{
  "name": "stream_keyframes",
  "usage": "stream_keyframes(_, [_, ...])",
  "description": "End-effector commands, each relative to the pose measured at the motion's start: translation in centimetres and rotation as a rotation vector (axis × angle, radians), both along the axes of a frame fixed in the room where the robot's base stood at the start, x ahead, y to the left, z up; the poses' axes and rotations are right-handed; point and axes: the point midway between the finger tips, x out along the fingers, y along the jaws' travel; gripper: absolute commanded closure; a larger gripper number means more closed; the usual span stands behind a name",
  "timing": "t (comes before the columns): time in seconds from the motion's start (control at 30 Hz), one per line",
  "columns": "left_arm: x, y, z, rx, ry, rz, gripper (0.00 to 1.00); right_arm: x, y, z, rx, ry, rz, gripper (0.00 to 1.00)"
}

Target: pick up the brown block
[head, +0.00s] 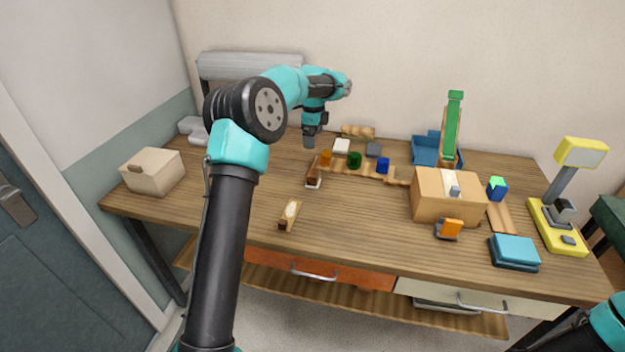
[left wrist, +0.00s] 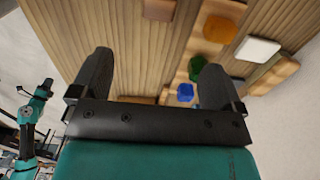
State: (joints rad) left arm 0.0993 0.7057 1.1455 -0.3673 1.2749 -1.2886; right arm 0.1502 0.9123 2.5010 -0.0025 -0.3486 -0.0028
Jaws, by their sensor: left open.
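A small brown block (head: 313,174) sits on the table, left of a row of coloured pieces; a pale part shows at its base. In the left wrist view, a brown block (left wrist: 160,9) shows at the top edge, partly cut off, beyond my fingertips. My left gripper (head: 309,138) points down over the back of the table, behind the brown block and apart from it. In the left wrist view its two fingers (left wrist: 155,72) are spread with nothing between them. My right gripper is out of view; only part of my right arm shows at the bottom right.
Close by are orange (head: 326,157), white (head: 342,146), green (head: 354,160) and blue (head: 382,166) pieces. A cardboard box (head: 440,205) stands to the right, a beige box (head: 152,172) far left. The front middle of the table is mostly clear.

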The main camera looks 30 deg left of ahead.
Motion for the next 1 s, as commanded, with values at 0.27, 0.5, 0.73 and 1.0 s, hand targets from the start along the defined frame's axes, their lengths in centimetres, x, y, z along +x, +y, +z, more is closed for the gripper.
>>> stream_keyframes(0.27, [0.0, -0.1, -1.5, -0.002, 0.002, 0.001, 0.06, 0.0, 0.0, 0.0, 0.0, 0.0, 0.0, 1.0])
stream_keyframes(0.5, [-0.1, -0.1, -5.5, -0.003, 0.002, 0.0, 0.06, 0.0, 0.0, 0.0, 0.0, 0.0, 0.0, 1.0])
stream_keyframes(0.73, [0.0, -0.1, -9.4, -0.002, 0.001, 0.001, 0.06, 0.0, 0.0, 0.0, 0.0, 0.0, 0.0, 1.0])
stream_keyframes(1.0, [0.0, -0.1, -12.2, -0.002, -0.002, 0.001, 0.06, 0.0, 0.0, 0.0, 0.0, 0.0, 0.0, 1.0])
